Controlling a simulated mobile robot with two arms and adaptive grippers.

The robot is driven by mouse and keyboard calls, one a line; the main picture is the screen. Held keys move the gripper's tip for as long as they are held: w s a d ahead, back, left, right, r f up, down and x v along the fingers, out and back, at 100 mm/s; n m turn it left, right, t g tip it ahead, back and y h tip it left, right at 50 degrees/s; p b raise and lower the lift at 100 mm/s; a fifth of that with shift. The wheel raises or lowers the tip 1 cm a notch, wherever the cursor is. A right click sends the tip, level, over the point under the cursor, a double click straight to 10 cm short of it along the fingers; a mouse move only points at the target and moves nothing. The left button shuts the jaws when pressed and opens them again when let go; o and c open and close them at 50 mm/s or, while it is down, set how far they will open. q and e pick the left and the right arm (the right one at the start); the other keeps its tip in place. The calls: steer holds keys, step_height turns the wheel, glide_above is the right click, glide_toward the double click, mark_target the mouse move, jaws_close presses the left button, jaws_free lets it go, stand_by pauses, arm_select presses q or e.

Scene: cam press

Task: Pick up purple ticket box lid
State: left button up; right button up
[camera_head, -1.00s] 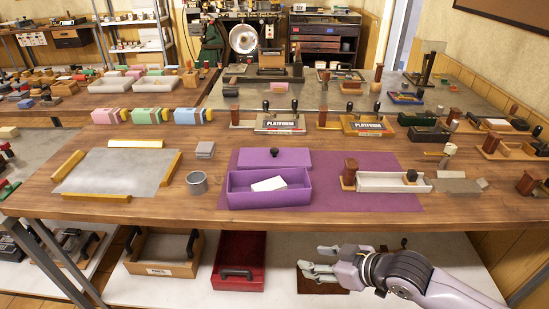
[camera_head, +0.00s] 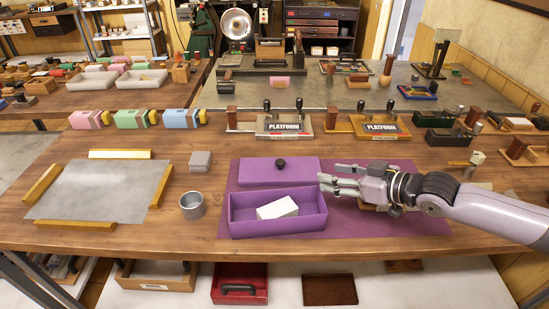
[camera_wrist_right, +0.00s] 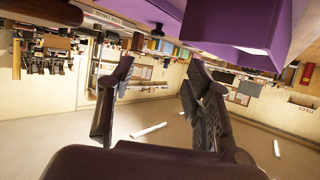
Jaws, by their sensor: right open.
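A white block of paper (camera_head: 277,208) lies inside the box. My right gripper (camera_head: 322,182) is open and empty, just right of the box and lid, with its fingers pointing left. In the right wrist view its two fingers (camera_wrist_right: 155,85) stand apart, and the purple box (camera_wrist_right: 232,25) shows at the top. My left gripper is not in view.
A metal cup (camera_head: 192,206) and grey block (camera_head: 200,161) stand left of the mat. My right forearm hides the tray on the mat's right. Bare wood lies in front of the cup.

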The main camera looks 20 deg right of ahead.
steer(key=p, duration=0.1)
glide_toward(282, 162)
steer(key=x, duration=0.3)
steer(key=shift+s+a+f+p, duration=0.1)
steer(key=shift+s+p, duration=0.1)
steer(key=shift+p, duration=0.2)
steer(key=shift+w+a+f, duration=0.1)
steer(key=shift+w, duration=0.05)
steer(key=shift+w+a, duration=0.15)
steer(key=shift+w, duration=0.15)
steer(key=p+x, duration=0.1)
steer(key=x, duration=0.2)
steer(key=shift+w+f, duration=0.1)
steer(key=shift+w, duration=0.25)
steer(key=shift+w+a+f, duration=0.25)
steer(key=shift+w, duration=0.15)
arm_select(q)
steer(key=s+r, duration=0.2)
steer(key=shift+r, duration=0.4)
